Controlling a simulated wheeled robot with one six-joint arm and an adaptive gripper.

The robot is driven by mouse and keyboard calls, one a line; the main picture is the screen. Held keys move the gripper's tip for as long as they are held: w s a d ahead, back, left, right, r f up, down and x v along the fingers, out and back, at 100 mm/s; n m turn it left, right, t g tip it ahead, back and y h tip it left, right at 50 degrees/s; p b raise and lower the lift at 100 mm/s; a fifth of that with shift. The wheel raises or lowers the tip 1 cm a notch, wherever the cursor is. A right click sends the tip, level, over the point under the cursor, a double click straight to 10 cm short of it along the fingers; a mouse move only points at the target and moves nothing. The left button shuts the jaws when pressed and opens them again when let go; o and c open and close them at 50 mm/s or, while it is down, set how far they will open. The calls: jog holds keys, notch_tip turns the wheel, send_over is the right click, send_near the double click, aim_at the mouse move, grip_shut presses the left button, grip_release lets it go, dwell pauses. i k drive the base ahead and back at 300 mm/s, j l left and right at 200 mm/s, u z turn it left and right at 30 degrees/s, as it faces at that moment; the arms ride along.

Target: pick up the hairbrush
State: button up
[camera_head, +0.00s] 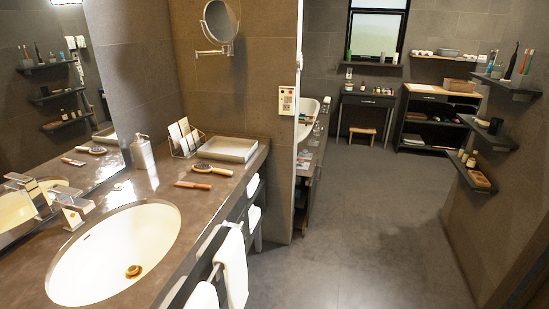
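The hairbrush (212,169) lies on the brown vanity counter (165,205), in front of a grey tray. It has a dark oval head at the left and a light handle pointing right. It looks flat on the counter with nothing on top of it. My gripper is not in view.
A slim reddish-brown item (192,185) lies just in front of the brush. A shallow grey tray (228,149), a card rack (185,138) and a soap dispenser (144,152) stand behind. The white sink (115,255) and faucet (72,210) are at left. Open floor (375,240) lies right.

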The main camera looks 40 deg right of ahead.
aim_at(200, 167)
jog(key=z, duration=0.45)
jog(key=i+l+z, duration=0.2)
jog(key=i+l, duration=0.55)
